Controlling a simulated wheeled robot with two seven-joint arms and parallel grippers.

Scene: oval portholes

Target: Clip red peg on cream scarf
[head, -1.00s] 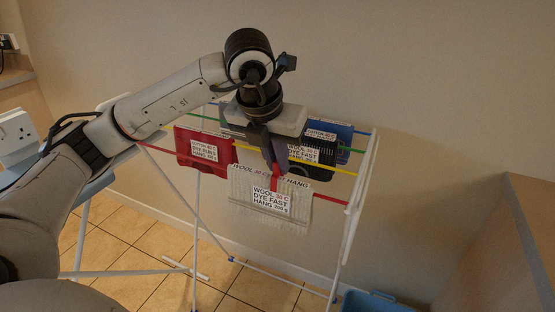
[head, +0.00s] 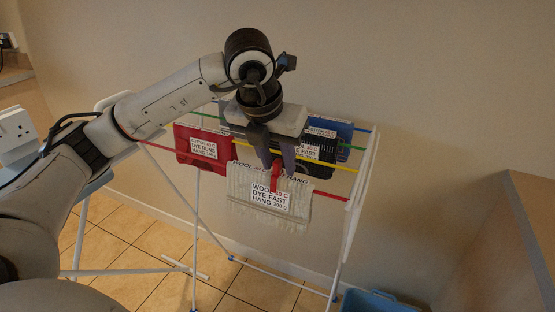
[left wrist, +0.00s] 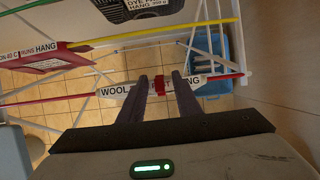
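The cream scarf (head: 270,204) hangs over the red line of the drying rack, with a white wool label on its front. The red peg (head: 277,175) sits upright on the scarf's top edge, across the red line. In the left wrist view the peg (left wrist: 161,84) shows between my fingertips. My left gripper (head: 276,163) is open above the scarf, pointing down, with one finger to each side of the peg; it also shows in the left wrist view (left wrist: 167,82). Whether a finger touches the peg I cannot tell. My right gripper is not in view.
A red cloth (head: 203,148) hangs on the yellow line, left of the scarf. A black cloth (head: 318,145) and a blue cloth (head: 337,130) hang farther back. A blue tub (head: 375,302) stands on the floor at right. The wall is behind the rack.

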